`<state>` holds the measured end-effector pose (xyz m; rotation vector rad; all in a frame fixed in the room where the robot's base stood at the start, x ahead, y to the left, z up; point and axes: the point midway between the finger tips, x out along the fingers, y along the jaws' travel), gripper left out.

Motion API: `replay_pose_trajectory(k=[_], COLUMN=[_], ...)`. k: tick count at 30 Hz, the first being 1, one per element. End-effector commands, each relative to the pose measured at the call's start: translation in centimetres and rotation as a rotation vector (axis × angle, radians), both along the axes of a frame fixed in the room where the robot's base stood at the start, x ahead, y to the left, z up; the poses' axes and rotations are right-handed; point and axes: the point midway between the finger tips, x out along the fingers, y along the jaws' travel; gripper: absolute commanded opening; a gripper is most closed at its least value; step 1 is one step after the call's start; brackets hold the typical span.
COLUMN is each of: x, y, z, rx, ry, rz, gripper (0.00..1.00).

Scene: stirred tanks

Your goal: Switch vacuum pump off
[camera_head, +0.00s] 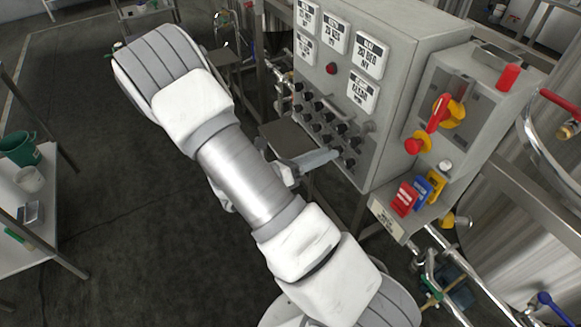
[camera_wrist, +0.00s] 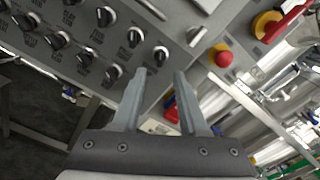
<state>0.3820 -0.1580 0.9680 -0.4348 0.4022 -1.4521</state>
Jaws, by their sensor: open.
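The grey control panel (camera_head: 341,100) has rows of black rotary knobs (camera_head: 315,126); the knobs' labels are too small to read, so I cannot tell which one is the vacuum pump switch. In the wrist view, several knobs lie beyond and left of my fingers. The nearest knob (camera_wrist: 160,55) sits just past the fingertips, roughly between them in the picture. My gripper (camera_wrist: 160,76) is open and empty, with its two grey fingers pointing at the panel's lower edge. In the head view my gripper (camera_head: 325,160) is beside the lower knob rows, partly hidden by my arm.
A red mushroom button (camera_wrist: 222,57) sits right of the fingers. The cabinet's side carries a red and yellow rotary switch (camera_head: 441,112). Red, blue and yellow tags (camera_head: 405,199) stand on a ledge below. A metal tank and pipes are at right; a table (camera_head: 40,205) stands at left.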

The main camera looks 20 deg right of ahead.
Motion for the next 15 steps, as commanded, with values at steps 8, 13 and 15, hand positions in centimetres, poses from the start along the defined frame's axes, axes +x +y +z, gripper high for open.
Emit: replay_pose_trajectory(k=[8, 13, 15], x=[-0.4, -0.7, -0.7], y=[6.6, 8.9, 9.5], z=[0.0, 0.0, 0.0], rx=[0.001, 0.001, 0.0], ry=[-0.002, -0.001, 0.0], rz=[0.004, 0.0, 0.0], gripper=[0.42, 0.42, 0.42])
